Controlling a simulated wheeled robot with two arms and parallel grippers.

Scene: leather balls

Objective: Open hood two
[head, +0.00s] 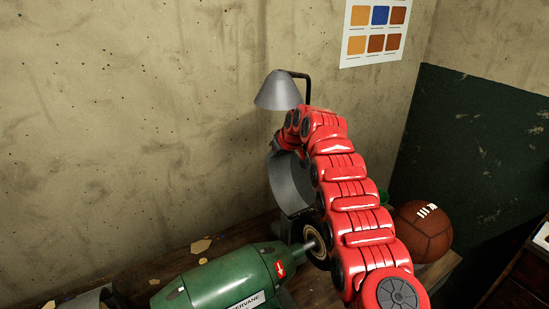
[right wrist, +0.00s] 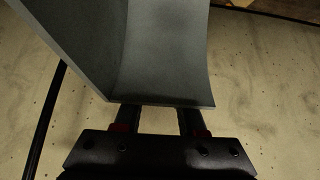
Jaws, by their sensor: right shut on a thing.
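A grey curved metal hood (head: 288,188) stands beside the shaft end of a green motor machine (head: 222,281). I cannot read any number on the hood. My right arm, red and segmented, reaches up from the lower right and bends down over the hood's upper part. My right gripper (right wrist: 158,116) is shut on the hood's edge in the right wrist view, where the hood (right wrist: 165,55) fills the top middle. In the head view that gripper is mostly hidden behind my own arm. My left gripper is in neither view.
A grey cone lamp (head: 279,91) hangs just above my right wrist, close to it. A brown leather ball (head: 422,231) rests on the wooden bench right of my arm. A round wheel (head: 316,242) sits on the machine's shaft. A concrete wall (head: 130,120) stands behind.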

